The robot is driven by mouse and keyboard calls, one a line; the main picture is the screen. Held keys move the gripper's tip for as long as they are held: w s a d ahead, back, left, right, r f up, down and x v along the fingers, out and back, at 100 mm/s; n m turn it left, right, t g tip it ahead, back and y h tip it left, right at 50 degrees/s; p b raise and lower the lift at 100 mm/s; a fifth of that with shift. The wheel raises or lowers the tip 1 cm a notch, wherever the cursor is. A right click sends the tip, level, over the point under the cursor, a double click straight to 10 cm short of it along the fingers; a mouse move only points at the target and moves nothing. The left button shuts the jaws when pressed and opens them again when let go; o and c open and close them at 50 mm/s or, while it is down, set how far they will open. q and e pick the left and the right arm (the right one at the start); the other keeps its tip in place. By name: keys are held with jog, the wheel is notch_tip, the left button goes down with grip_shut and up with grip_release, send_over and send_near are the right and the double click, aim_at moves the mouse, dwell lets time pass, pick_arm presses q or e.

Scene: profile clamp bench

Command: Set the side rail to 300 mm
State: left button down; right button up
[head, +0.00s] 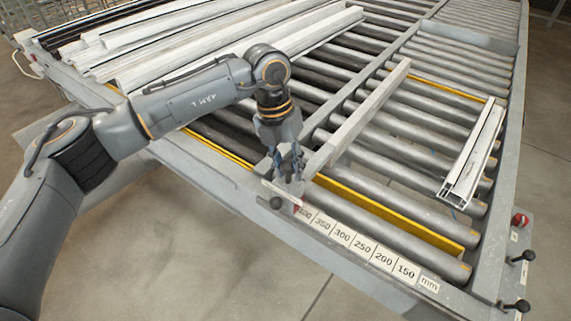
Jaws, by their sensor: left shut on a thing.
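The side rail (362,115) is a long pale grey bar lying across the rollers. Its near end meets a small carriage at the bench's front edge. A red pointer (297,209) at that end stands by the scale's left end, at about the 400 mark. The scale (352,241) has labels falling from left to right, with 300 to the right of the pointer. My left gripper (288,176) points down and is shut at the rail's near end; its fingers partly hide what they grip. A black knob (276,202) sits just below it. My right gripper is out of view.
A short white profile (473,155) lies on the rollers to the right. Several long white profiles (190,45) lie at the back left. A yellow strip (390,213) runs along the front rollers. A red button (520,219) and black knobs (523,257) are at the right corner.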

pick_arm(q)
jog(key=s+d+b, duration=0.3)
jog(key=s+d, duration=0.2)
jog(key=d, duration=0.2)
jog(key=shift+s+d, duration=0.3)
jog(key=shift+d, duration=0.1)
jog(key=c, duration=1)
grip_release()
jog(key=shift+a, duration=0.1)
jog(key=r, duration=0.4)
jog(key=a+r, duration=0.1)
jog(key=r, duration=0.3)
jog(key=w+a+r, duration=0.1)
jog(key=r, duration=0.3)
jog(key=shift+f, duration=0.1)
